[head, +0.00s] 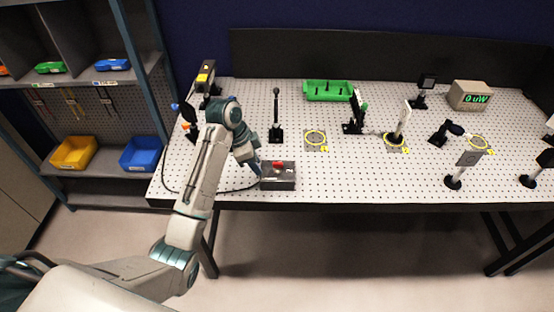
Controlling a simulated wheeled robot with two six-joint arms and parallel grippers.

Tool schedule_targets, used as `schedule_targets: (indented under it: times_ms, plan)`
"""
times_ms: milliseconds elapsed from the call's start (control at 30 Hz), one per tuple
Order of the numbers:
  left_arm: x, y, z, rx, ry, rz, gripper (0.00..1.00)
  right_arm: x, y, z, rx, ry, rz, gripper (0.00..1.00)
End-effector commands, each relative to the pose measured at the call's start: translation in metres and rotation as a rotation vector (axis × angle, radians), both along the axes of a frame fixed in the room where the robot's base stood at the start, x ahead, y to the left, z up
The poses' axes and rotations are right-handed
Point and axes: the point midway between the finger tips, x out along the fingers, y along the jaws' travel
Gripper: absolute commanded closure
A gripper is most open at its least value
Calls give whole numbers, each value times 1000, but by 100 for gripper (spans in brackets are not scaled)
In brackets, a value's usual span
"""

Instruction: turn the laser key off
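The laser key box is a small dark grey box (279,183) at the front edge of the perforated table. It has a red part and a small light part on its top; the key's position is too small to tell. A black cable runs from the box's left side. My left gripper (257,170) points down at the box's left rear corner, close to it. Whether it touches the box, and whether its fingers are open, I cannot tell. My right gripper is not in view.
The perforated table (350,180) holds a black post (276,118), a green tray (327,91), several optics mounts and a meter (469,95) reading "0 uW". A laser-like block (206,77) stands behind my arm. Shelves with bins stand left.

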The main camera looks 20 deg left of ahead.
Motion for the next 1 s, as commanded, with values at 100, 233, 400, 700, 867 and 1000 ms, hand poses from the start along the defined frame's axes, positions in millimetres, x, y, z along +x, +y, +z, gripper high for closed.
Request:
schedule_targets:
  times_ms: [100,233,400,700,867,1000]
  plan:
    - [29,-1,31,-23,-19,-99,70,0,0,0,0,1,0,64]
    - [44,-3,51,-40,-30,-174,70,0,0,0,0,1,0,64]
    - [49,-6,53,-48,-33,-203,70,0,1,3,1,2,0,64]
    - [53,-25,8,-49,-29,-202,70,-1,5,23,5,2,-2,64]
    - [56,-35,-18,-48,-30,-202,70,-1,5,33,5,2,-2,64]
    - [59,-41,-34,-47,-31,-201,70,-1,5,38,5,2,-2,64]
